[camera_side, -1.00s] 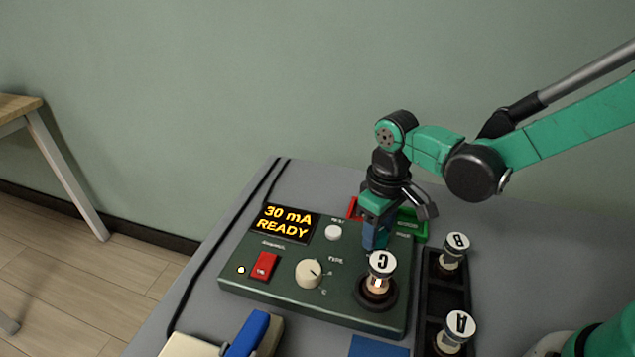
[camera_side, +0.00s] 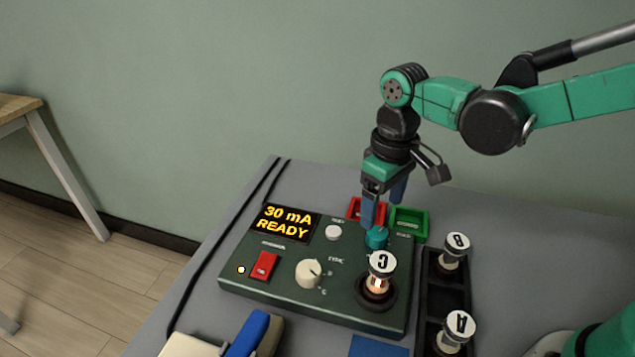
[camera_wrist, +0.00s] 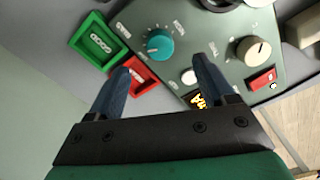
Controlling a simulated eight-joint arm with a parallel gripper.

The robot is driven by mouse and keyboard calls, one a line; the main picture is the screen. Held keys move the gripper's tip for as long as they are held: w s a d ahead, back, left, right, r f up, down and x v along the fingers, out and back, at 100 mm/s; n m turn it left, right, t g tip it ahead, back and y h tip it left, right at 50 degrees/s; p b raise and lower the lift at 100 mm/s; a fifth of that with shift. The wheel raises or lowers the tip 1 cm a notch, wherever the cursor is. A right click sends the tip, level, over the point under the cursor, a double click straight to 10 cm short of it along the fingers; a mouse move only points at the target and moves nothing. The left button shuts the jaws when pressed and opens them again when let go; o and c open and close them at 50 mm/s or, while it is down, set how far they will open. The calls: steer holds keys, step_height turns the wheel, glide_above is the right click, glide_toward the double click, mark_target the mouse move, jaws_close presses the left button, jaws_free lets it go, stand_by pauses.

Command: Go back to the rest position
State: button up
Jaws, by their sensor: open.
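My gripper (camera_side: 383,208) is open and empty above the back right of the green tester box (camera_side: 330,298). In the wrist view its two blue fingers (camera_wrist: 162,78) stand apart, with the teal knob (camera_wrist: 160,44) beyond them. The teal knob (camera_side: 376,238) also shows just below the fingers in the side view, and they look clear of it. A tube marked C (camera_side: 381,266) stands upright in the box's socket, its lower part glowing. The display (camera_side: 284,222) reads "30 mA READY".
A red tray (camera_side: 354,208) and a green tray (camera_side: 424,216) sit behind the box. Tubes B (camera_side: 455,247) and A (camera_side: 459,326) stand in a dark rack (camera_side: 437,302) at right. A blue-and-cream object (camera_side: 250,335) lies in front. The air above is free.

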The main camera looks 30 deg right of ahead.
steer(key=shift+r, duration=0.15)
steer(key=shift+s+d+r, duration=0.15)
steer(key=shift+d+r, duration=0.05)
steer(key=s+d+r+m+t, duration=0.3)
steer(key=s+d+r+t, duration=0.1)
steer(key=d+t, duration=0.3)
steer(key=shift+s, duration=0.15)
